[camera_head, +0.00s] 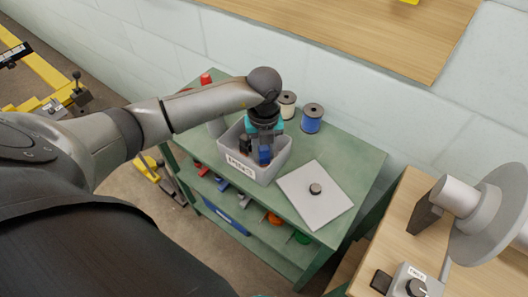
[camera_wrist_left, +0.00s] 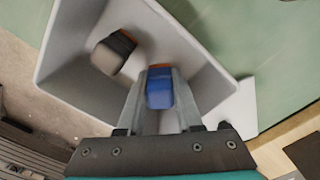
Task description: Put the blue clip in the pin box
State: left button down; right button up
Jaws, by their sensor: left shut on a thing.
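The blue clip (camera_wrist_left: 159,91) is between the fingers of my left gripper (camera_wrist_left: 160,85) in the left wrist view. In the head view the clip (camera_head: 264,154) shows below the wrist, over the inside of the pin box. The pin box (camera_head: 272,170) is a light grey open bin with a label on its front, standing on the green table. My left gripper (camera_head: 262,145) is shut on the clip and points down into the box. A dark grey clip (camera_wrist_left: 113,52) with an orange part lies in the box. My right gripper is not in view.
The green table (camera_head: 358,167) also holds a white spool (camera_head: 287,104), a blue spool (camera_head: 312,118) and a grey plate (camera_head: 309,205) with a dark knob. Lower shelves hold small coloured items. A wooden bench with a grey wheel (camera_head: 478,225) stands at the right.

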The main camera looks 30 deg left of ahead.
pick_arm(q)
jog(key=shift+f, duration=0.2)
jog(key=c, duration=0.6)
grip_release()
jog(key=shift+r, duration=0.15)
jog(key=shift+r, duration=0.35)
notch_tip(320, 180, up, 12)
jog(key=shift+f+p, duration=0.25)
jog(key=shift+p, duration=0.9)
